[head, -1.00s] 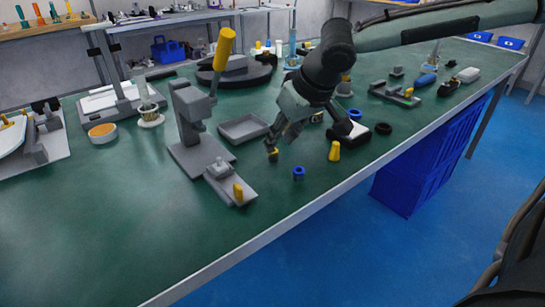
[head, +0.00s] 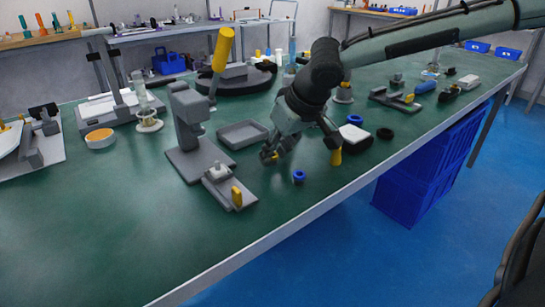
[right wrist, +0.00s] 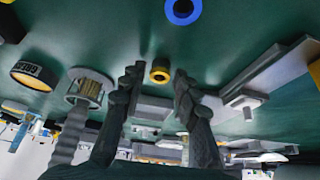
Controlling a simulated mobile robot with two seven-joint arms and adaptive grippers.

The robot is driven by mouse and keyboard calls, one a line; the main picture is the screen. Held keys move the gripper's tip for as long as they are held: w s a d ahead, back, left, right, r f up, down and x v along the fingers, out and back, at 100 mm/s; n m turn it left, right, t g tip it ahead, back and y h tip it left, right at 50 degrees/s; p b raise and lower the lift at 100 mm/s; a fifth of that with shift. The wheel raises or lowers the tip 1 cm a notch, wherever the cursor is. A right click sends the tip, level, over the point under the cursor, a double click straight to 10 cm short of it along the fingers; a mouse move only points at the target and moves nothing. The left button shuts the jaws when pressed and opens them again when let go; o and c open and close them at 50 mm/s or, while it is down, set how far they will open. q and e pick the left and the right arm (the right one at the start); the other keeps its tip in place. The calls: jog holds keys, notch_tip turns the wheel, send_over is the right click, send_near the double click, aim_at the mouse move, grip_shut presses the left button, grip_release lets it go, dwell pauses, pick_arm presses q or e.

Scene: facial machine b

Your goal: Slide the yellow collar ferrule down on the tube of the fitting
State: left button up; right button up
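A small yellow ring-shaped piece (head: 267,157), which looks like the collar ferrule, stands on the green bench. It also shows in the right wrist view (right wrist: 160,70), with a dark hole facing the camera. My right gripper (head: 273,154) is low over the bench around this piece. In the right wrist view its two fingers (right wrist: 158,76) stand on either side of the ring, with a visible gap on both sides. I cannot tell for sure which thing is the fitting with the tube. My left gripper is not in view.
A blue ring (head: 299,176) lies just in front of my right gripper. A yellow cone (head: 336,157) stands to the right, partly hidden. A grey press (head: 196,158) with a yellow handle and a shallow grey tray (head: 242,135) are to the left. The bench's front edge is close.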

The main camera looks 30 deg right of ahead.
jog(key=c, duration=0.6)
grip_shut()
notch_tip(320, 180, up, 5)
jog(key=p, duration=0.5)
jog(key=shift+r, duration=1)
